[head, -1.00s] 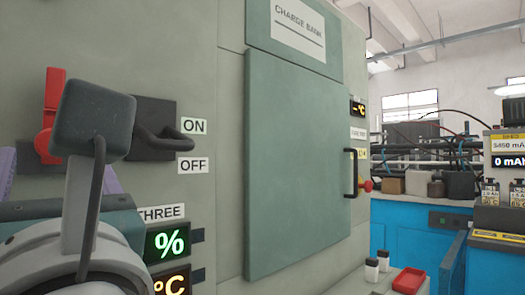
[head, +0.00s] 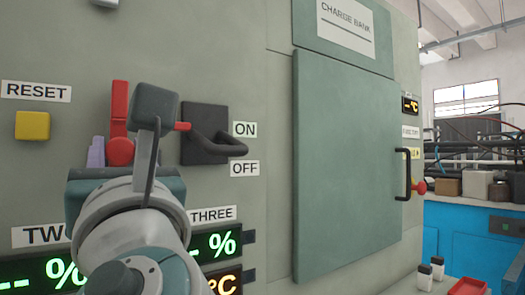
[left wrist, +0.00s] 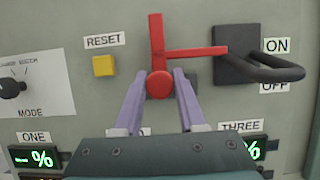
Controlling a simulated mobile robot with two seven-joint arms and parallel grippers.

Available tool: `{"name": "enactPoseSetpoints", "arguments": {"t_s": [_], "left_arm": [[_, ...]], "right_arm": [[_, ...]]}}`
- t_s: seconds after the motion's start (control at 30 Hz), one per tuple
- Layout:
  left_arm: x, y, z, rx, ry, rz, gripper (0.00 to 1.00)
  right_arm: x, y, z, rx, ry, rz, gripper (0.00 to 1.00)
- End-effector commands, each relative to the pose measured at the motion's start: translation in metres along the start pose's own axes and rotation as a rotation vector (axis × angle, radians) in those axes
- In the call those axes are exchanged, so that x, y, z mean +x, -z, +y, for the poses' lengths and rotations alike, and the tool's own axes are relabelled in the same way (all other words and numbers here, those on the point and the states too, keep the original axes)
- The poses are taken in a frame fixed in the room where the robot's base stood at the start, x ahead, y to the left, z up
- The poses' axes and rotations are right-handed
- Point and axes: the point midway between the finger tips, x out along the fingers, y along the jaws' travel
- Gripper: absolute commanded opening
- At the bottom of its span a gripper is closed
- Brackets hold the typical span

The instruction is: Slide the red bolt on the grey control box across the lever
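The red bolt is on the grey control box's panel. In the left wrist view (left wrist: 195,52) it shows an upright arm, a horizontal bar pointing right and a round knob; it also shows in the head view (head: 120,105). The bar's right end is at the left side of the lever's dark mount. The lever (left wrist: 270,68) is a dark loop handle beside the ON and OFF labels, also in the head view (head: 215,147). My left gripper (left wrist: 160,80) has its purple fingers on either side of the knob; whether they press it is unclear. My right gripper is not in view.
A yellow RESET button (head: 32,125) is left of the bolt. Green percent displays (head: 215,245) lie below. A green CHARGE BANK door (head: 345,165) with a dark handle (head: 403,175) is to the right. A blue bench (head: 470,240) stands beyond.

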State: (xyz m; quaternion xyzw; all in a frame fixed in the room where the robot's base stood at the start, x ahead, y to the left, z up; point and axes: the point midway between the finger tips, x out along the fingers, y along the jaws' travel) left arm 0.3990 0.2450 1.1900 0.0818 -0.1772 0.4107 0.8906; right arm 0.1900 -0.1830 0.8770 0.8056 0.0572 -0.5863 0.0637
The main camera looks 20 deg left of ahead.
Motion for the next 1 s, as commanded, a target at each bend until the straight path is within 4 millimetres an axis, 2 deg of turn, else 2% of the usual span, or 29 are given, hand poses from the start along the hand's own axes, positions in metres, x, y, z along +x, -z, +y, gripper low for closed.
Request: {"name": "enactPoseSetpoints", "arguments": {"t_s": [0.03,0.3,1.0], "left_arm": [[-0.0001,0.0001,0.0000,0.000,0.000,0.000,0.30],[-0.0002,0.0001,0.0000,0.000,0.000,0.000,0.00],[-0.0003,0.0000,0.0000,0.000,0.000,0.000,0.00]], "right_arm": [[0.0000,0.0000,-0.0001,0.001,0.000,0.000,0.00],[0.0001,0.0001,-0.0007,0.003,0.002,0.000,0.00],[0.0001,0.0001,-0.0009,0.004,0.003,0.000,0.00]]}}
